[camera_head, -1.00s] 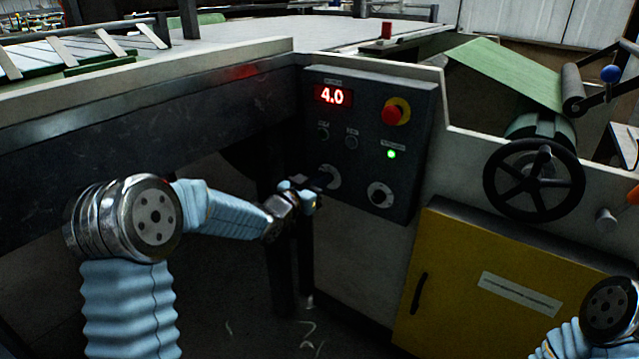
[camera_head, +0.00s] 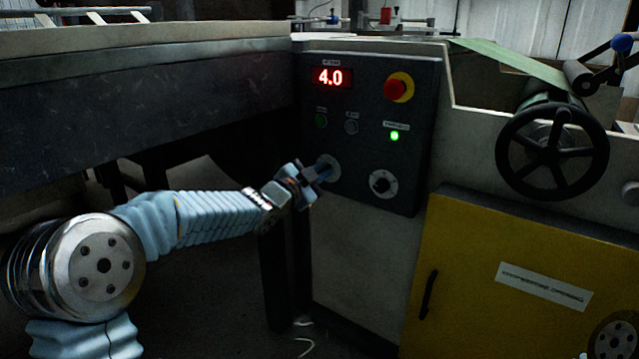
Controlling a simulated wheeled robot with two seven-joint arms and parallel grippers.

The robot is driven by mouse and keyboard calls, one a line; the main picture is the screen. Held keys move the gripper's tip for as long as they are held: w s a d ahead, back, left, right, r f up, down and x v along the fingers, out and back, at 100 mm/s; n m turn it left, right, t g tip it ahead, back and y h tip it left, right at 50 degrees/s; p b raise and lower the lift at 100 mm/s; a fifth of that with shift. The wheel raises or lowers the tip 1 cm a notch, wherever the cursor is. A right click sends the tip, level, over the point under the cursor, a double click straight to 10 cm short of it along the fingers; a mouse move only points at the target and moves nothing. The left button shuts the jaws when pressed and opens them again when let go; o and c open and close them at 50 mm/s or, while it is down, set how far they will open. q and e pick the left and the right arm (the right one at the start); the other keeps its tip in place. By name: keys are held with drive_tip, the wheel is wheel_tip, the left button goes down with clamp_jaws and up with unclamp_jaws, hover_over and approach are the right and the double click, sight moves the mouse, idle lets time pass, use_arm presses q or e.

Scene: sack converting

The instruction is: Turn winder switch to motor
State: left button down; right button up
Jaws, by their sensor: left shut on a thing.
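A dark control panel (camera_head: 358,88) is on the machine's front. It carries two rotary switches low down. The left rotary switch (camera_head: 333,167) shows only its pale round plate, as my left gripper (camera_head: 319,172) covers its knob. My left gripper is shut on that knob, coming in from the left. The right rotary switch (camera_head: 383,184) has a black knob on a pale dial and is untouched. The labels are too small to read, so I cannot tell which switch is the winder's. My right gripper is out of view.
The panel also has a red "4.0" display (camera_head: 332,77), a red emergency button (camera_head: 398,87), two small buttons and a lit green lamp (camera_head: 394,135). A black handwheel (camera_head: 552,145) juts out at right, above a yellow cabinet (camera_head: 500,240). A dark table frame (camera_head: 140,100) fills the left.

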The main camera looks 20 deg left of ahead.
use_arm(q)
drive_tip(key=shift+m+b, duration=0.3)
drive_tip(key=shift+m, duration=0.1)
drive_tip(key=c, duration=1.2)
unclamp_jaws()
drive_tip(key=v, duration=1.3)
drive_tip(key=shift+s+p, duration=0.3)
drive_tip(key=shift+s, duration=0.1)
